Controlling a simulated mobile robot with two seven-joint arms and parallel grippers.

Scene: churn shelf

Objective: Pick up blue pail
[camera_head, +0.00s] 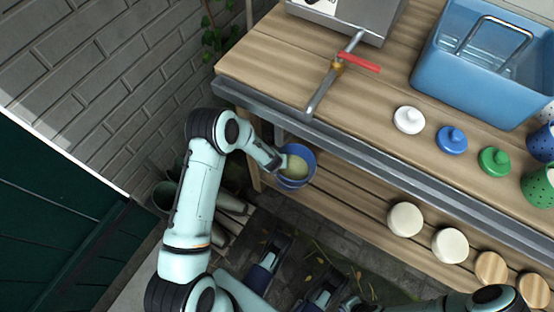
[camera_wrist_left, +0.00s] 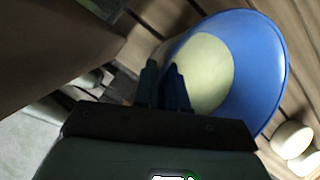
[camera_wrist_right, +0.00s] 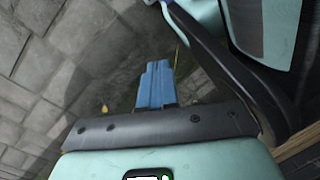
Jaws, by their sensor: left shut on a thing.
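The blue pail (camera_head: 311,157) is at the left end of the lower shelf, under the table's front edge, with pale yellowish contents inside. My left gripper (camera_head: 280,163) reaches it from the left and is shut on its near-side rim. In the left wrist view the pail (camera_wrist_left: 268,75) fills the upper right, with the left gripper's fingers (camera_wrist_left: 165,85) closed at its wall. I cannot tell whether the pail is lifted off the shelf. My right gripper (camera_wrist_right: 155,84) is shut, empty, over the paved floor.
The wooden tabletop (camera_head: 275,65) carries a clamp with red handle (camera_head: 359,62), a blue tub (camera_head: 480,75) and several coloured lids. Several pale round pieces (camera_head: 405,219) lie on the lower shelf (camera_head: 345,205). A brick wall (camera_head: 110,80) and pots (camera_head: 165,195) stand at left.

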